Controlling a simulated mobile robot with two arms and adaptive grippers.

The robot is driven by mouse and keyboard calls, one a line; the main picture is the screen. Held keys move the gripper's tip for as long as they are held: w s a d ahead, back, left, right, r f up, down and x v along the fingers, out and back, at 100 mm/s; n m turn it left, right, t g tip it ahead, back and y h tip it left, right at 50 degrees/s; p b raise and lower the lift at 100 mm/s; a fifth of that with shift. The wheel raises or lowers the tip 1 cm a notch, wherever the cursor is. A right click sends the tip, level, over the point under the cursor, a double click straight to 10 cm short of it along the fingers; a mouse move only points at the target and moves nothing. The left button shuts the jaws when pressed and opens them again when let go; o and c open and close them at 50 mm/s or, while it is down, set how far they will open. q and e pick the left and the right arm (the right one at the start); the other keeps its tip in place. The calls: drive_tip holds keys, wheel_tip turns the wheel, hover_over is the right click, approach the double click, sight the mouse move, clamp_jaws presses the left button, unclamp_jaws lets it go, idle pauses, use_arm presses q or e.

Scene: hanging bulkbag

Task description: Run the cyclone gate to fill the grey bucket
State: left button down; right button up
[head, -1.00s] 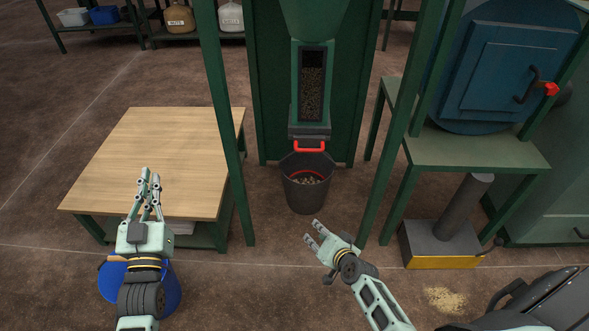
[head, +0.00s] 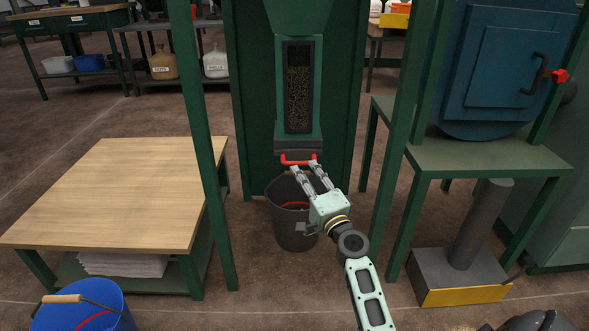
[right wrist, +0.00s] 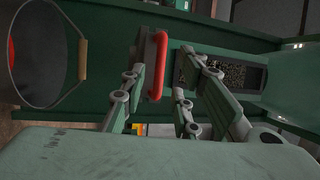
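The grey bucket (head: 284,229) stands on the floor under the cyclone's outlet; my right gripper and forearm cover part of it. The cyclone gate (head: 298,144) carries a red handle (head: 291,161), which also shows in the right wrist view (right wrist: 166,60). A sight window (head: 298,90) above it shows grainy material filling most of its height. My right gripper (head: 307,167) is open, its fingertips at the red handle. In the right wrist view its fingers (right wrist: 165,78) lie on either side of the handle, apart from each other; contact is unclear. My left gripper is out of view.
A wooden-topped table (head: 125,190) stands left, with a blue bucket (head: 85,308) before it. Green frame posts (head: 204,150) rise on both sides of the cyclone. A grey pedestal with a yellow front (head: 464,296) stands right, by the stand (head: 490,155) bearing a blue drum.

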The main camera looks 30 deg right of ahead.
sight(298, 164)
drive_tip(key=x, duration=0.6)
drive_tip(key=shift+b, duration=0.35)
drive_tip(key=shift+c, duration=0.4)
clamp_jaws()
drive_tip(key=shift+f, duration=0.1)
